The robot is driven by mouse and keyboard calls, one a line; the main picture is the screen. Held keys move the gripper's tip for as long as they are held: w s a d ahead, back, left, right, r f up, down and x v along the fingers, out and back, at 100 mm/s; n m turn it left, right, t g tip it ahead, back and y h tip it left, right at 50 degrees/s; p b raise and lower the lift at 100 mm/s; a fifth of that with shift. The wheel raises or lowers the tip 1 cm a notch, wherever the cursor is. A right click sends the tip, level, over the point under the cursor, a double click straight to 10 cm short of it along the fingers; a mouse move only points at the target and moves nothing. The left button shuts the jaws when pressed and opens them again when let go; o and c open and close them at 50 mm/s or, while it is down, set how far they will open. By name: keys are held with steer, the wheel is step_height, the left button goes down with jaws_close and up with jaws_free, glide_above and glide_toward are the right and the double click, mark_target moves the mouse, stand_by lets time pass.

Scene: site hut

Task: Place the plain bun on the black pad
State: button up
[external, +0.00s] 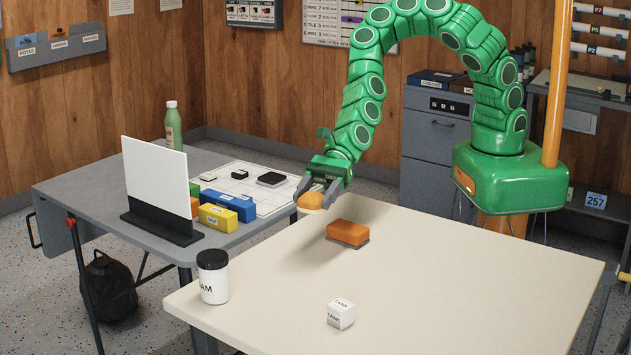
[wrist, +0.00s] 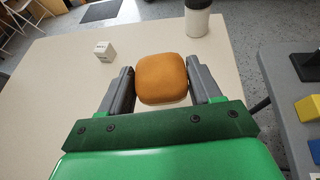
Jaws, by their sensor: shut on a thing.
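The plain bun (external: 310,200) is a rounded, golden-brown piece with a paler underside. My gripper (external: 316,196) is shut on it and holds it near the far left edge of the cream table, by the gap to the grey table. In the wrist view the bun (wrist: 161,78) sits between both fingers of my gripper (wrist: 161,85). A flat black piece (external: 271,179), apparently the black pad, lies on a white gridded sheet on the grey table, behind and left of my gripper. The pad is not visible in the wrist view.
An orange block with a grey base (external: 347,234) lies on the cream table (external: 450,270), with a white cube (external: 341,314) and black-lidded jar (external: 213,277). On the grey table are a smaller black piece (external: 240,174), yellow (external: 217,217) and blue (external: 229,205) boxes, an upright white panel (external: 155,172) and a bottle (external: 173,126).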

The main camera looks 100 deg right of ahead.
steer(key=shift+d, duration=0.1)
steer(key=w+d+m+t+h, duration=0.15)
steer(key=w+d, duration=0.35)
steer(key=d, duration=0.6)
steer(key=m+t+h, duration=0.3)
steer(key=m+h, duration=0.1)
steer(key=m, duration=0.1)
glide_above(276, 175)
step_height(276, 175, down, 2)
steer(key=f, duration=0.1)
steer(key=shift+d+f, duration=0.1)
steer(key=shift+f, duration=3.65)
steer(key=shift+f, duration=0.15)
steer(key=o, duration=1.1)
steer(key=shift+c, duration=0.2)
